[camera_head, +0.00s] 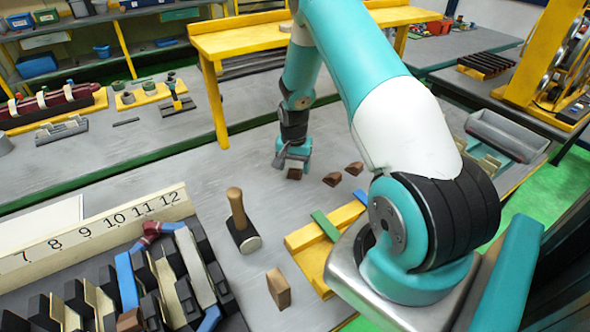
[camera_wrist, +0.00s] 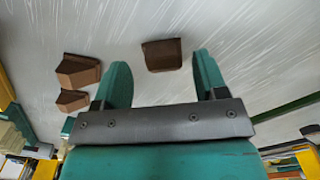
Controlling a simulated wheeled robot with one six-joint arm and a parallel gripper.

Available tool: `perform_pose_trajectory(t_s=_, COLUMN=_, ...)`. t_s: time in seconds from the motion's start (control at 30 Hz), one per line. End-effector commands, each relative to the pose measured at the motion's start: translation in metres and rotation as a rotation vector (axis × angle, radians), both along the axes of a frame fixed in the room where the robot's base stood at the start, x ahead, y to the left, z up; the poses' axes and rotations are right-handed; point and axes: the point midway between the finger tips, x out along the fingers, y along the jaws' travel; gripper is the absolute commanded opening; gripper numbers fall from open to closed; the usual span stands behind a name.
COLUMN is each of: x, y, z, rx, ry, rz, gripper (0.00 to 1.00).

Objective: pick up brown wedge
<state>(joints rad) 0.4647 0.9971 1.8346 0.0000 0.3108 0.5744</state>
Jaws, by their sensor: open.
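Several brown wedges are in view. One brown wedge (camera_wrist: 162,55) lies on the grey table just beyond and between my open fingertips in the wrist view; it also shows under my gripper in the head view (camera_head: 295,174). My gripper (camera_wrist: 160,82) has its two teal fingers apart, with nothing held between them. Two more wedges lie to the left in the wrist view, a larger one (camera_wrist: 78,70) and a smaller one (camera_wrist: 72,100). In the head view these two (camera_head: 332,179) (camera_head: 355,168) lie right of my gripper. Another brown block (camera_head: 278,289) stands near the front.
A mallet (camera_head: 240,220) stands head down left of the front brown block. A numbered rack (camera_head: 95,235) with slotted parts fills the front left. A yellow block with a green strip (camera_head: 325,226) lies by my arm's base. A yellow shelf (camera_head: 280,38) stands behind my gripper.

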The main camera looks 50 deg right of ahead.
Motion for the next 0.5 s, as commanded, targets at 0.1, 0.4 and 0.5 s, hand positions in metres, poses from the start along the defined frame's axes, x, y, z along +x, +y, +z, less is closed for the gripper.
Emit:
perform_pose_trajectory(t_s=0.1, x=0.000, y=0.001, z=-0.014, rx=0.001, ry=0.002, rz=0.000, gripper=0.66)
perform_pose_trajectory(t_s=0.4, x=0.001, y=0.001, z=-0.029, rx=0.000, ry=-0.001, rz=0.000, gripper=0.66)
perform_pose_trajectory(t_s=0.5, x=0.001, y=0.001, z=-0.029, rx=0.000, ry=-0.001, rz=0.000, gripper=0.64)
